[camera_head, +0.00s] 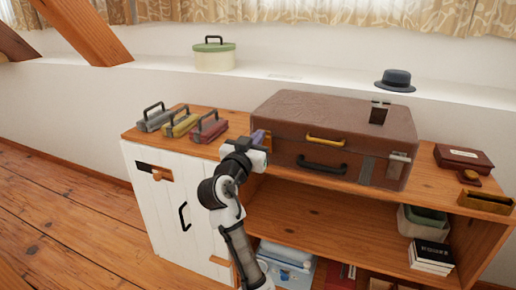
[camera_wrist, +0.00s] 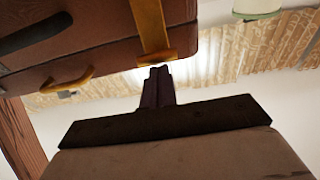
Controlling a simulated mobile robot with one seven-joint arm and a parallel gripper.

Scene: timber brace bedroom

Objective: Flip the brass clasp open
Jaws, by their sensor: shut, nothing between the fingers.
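A brown suitcase (camera_head: 300,112) lies flat on the wooden cabinet. A brass clasp (camera_head: 268,140) shows at its front left, partly hidden by my gripper (camera_head: 259,137). In the wrist view the brass clasp (camera_wrist: 150,22) is a flat strap across the suitcase side (camera_wrist: 105,50), with a wider end piece at the suitcase's edge. My gripper (camera_wrist: 159,73) is shut and empty. Its dark fingertips are right by the clasp's end piece; I cannot tell whether they touch it. A curved yellow handle (camera_head: 325,139) and a black handle (camera_head: 322,165) are on the suitcase front.
Three small handled cases (camera_head: 181,124) stand left of the suitcase. A metal latch (camera_head: 398,160) is at its right, and a dark hat (camera_head: 395,80) is behind. A brown box (camera_head: 463,157) and an open brass-coloured tray (camera_head: 486,201) are at the cabinet's right end.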

